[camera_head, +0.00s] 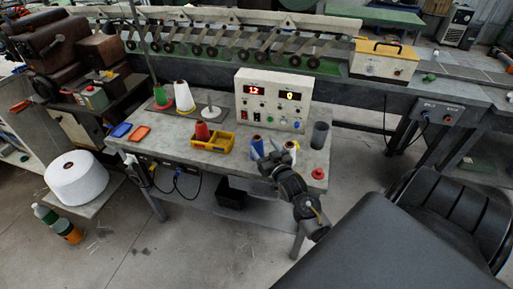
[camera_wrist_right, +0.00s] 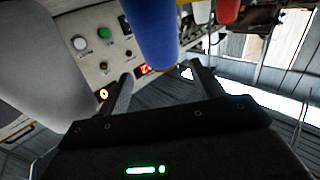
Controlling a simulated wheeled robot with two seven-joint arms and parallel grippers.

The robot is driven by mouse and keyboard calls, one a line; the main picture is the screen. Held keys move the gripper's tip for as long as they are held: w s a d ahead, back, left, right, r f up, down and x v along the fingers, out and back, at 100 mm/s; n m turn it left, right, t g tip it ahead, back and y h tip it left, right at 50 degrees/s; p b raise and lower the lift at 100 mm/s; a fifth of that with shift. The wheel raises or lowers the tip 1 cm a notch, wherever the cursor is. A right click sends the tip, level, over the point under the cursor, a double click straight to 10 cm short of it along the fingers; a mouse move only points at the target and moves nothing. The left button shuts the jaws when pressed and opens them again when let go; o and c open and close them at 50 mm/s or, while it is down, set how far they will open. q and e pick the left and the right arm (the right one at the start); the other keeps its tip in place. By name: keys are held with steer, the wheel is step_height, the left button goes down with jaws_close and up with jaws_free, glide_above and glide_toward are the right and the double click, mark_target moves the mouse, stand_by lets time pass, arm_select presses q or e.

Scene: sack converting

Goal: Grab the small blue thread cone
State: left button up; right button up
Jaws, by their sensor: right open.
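The small blue thread cone (camera_head: 257,146) stands on the grey worktable (camera_head: 228,165), in front of the control box. In the right wrist view the blue cone (camera_wrist_right: 150,32) shows large, at the upper middle, ahead of the gap between the fingers. My right gripper (camera_head: 265,154) is at the cone in the head view, its arm coming from the lower right. Its open fingers (camera_wrist_right: 158,72) show in the wrist view with nothing clamped between them. I cannot tell whether a finger touches the cone. The gripper partly hides the cone's lower part. My left gripper is not in view.
The control box (camera_head: 272,100) stands behind the cone. A grey cup (camera_head: 319,135), a small white cone (camera_head: 290,146) and a red piece (camera_head: 318,174) are to its right. A yellow tray (camera_head: 213,143) with a red cone (camera_head: 202,131) is to its left.

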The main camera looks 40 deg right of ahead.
mark_target(260, 143)
steer(key=shift+p+x, duration=0.85)
steer(key=shift+x, duration=2)
steer(key=shift+a+f, duration=0.15)
steer(key=shift+a, duration=0.05)
steer(key=shift+c, duration=0.3)
jaws_close()
